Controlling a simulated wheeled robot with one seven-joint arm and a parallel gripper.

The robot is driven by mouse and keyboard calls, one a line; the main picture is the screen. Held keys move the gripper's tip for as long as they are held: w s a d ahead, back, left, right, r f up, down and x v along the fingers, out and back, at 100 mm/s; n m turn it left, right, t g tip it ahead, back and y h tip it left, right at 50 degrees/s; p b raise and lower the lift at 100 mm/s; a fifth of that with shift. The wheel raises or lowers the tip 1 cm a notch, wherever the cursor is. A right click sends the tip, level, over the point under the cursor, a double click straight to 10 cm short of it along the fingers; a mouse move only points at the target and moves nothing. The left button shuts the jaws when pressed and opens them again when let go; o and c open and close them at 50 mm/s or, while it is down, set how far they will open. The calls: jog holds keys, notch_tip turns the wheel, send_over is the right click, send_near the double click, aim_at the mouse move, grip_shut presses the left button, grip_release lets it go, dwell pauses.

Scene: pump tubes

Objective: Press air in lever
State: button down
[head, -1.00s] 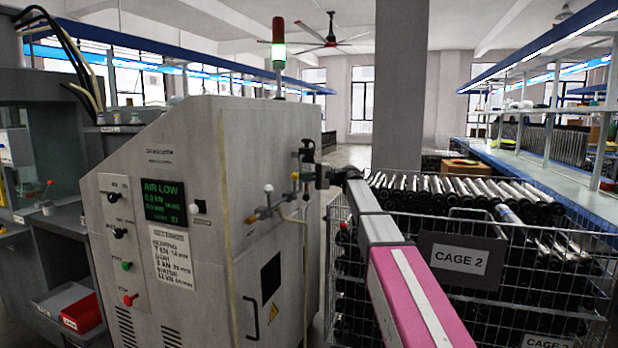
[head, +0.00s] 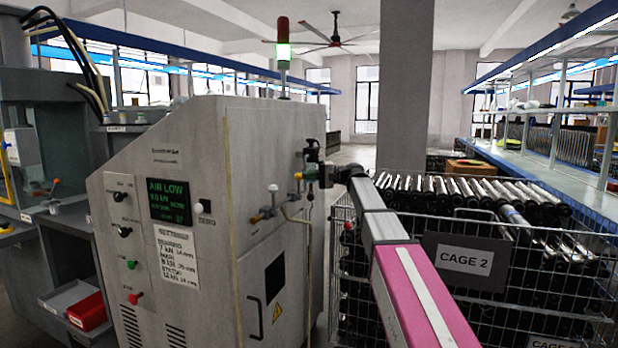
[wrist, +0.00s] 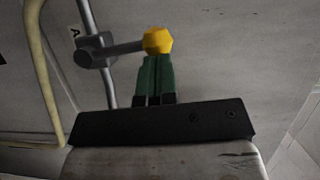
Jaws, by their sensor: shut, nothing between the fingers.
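A lever with a yellow knob (wrist: 158,40) on a grey arm sits on a vertical pipe in the wrist view. A partly hidden label with the letter A is beside its pivot. My gripper (wrist: 157,58) has its green fingers together, with nothing between them. The fingertips are right at the knob's lower side; I cannot tell whether they touch. The machine's green display (head: 169,201) reads AIR LOW.
A wire cage (head: 480,290) full of tubes stands close on the right, below my arm. A yellowish hose (wrist: 45,75) runs left of the lever.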

aim_at(300, 177)
jog(key=s+n, duration=0.1)
jog(key=s+a+n+h, duration=0.1)
jog(key=s+n, duration=0.1)
jog(key=shift+r+t+h, duration=0.1)
jog(key=shift+t+h, duration=0.2)
jog(key=shift+t, duration=0.1)
jog(key=s+a+f+n+t+h, duration=0.2)
jog(key=s+f+n+t+h, duration=0.1)
jog(key=n, duration=0.5)
jog(key=shift+s+a+f+n+t, duration=0.25)
jog(key=shift+s+f+t, duration=0.25)
jog(key=shift+s+f, duration=1.05)
jog(key=shift+s+r, duration=0.2)
